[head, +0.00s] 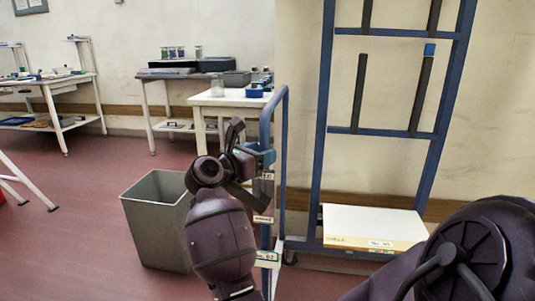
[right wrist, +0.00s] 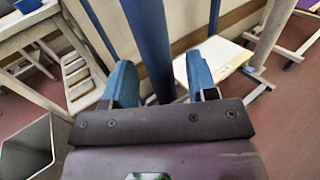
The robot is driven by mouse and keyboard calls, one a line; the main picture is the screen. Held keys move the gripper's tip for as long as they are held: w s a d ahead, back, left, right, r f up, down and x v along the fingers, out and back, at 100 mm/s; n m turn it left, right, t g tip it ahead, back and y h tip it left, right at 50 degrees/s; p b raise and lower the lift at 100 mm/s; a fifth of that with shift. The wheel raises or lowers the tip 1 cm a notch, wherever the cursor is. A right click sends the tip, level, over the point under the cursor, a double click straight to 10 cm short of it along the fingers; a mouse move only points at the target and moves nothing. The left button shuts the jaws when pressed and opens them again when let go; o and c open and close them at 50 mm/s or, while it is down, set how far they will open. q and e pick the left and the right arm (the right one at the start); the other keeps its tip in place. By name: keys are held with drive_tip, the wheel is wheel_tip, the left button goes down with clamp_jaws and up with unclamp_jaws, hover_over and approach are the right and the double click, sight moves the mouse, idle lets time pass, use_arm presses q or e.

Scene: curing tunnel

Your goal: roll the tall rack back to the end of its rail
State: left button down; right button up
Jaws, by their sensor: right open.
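The tall rack (head: 322,120) is a blue frame with crossbars and dark vertical strips, standing against the wall. A blue upright with a curved top (head: 284,120) rises at its near left side, with small labels beside it. My right gripper (head: 265,158) is at this upright, below its curved top. In the right wrist view my right gripper (right wrist: 160,82) is open, its two blue fingers apart on either side of a blue post (right wrist: 150,40). I cannot tell whether either finger touches the post. My left gripper is not in view.
A white board (head: 370,222) lies low on the rack's base. A grey bin (head: 150,220) stands on the floor left of my right arm. A white table (head: 228,99) stands behind the upright, and workbenches line the wall. Red floor (head: 75,245) is clear at the left.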

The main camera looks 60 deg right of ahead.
drive_tip(key=shift+s+d, duration=0.15)
drive_tip(key=shift+d, duration=0.65)
drive_tip(key=shift+s+d, duration=0.15)
drive_tip(key=shift+d, duration=0.6)
drive_tip(key=shift+c, duration=0.5)
clamp_jaws()
